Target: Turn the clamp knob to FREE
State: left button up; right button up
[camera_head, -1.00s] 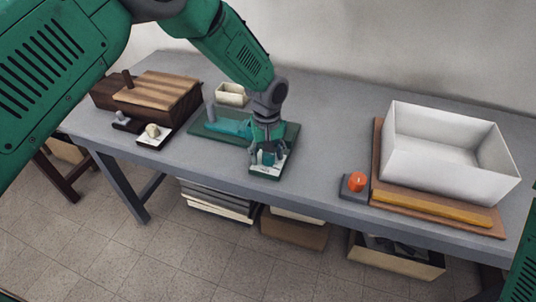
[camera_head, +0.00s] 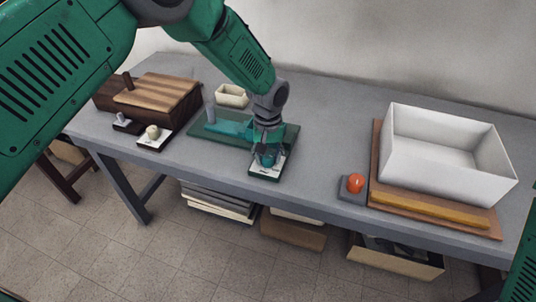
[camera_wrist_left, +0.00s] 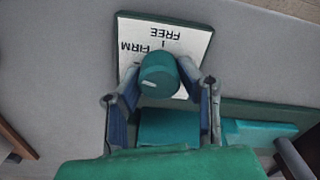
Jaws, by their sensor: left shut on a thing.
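The clamp knob is a teal round cap (camera_wrist_left: 159,73) with a short pale mark on its side. It sits on a white label plate (camera_wrist_left: 190,35) that reads FREE and FIRM, upside down in the left wrist view. In the head view the plate (camera_head: 257,172) lies at the front of the green clamp base (camera_head: 290,134). My left gripper (camera_head: 266,158) points down over the plate with its fingers shut on the knob. In the wrist view the fingers (camera_wrist_left: 160,84) stand on both sides of it. My right gripper is out of view.
To the left is a striped wooden box (camera_head: 160,92) with another pale knob (camera_head: 152,131) on a plate before it. A small cream tray (camera_head: 231,95) stands behind. To the right are an orange knob (camera_head: 355,183) and a large white bin (camera_head: 445,150).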

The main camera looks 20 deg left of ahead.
pick_arm(q)
jog(key=m+p, duration=0.1)
jog(key=m, duration=0.2)
jog(key=shift+d+m, duration=0.1)
jog(key=shift+m, duration=0.2)
jog(key=m, duration=0.3)
jog(key=shift+m+p, duration=0.3)
jog(key=m, duration=0.3)
jog(key=shift+s+m, duration=0.1)
jog(key=shift+m, duration=0.3)
jog(key=shift+m+p, duration=0.35)
jog(key=shift+m, duration=1.85)
jog(key=o, duration=1.1)
jog(key=shift+o, duration=0.2)
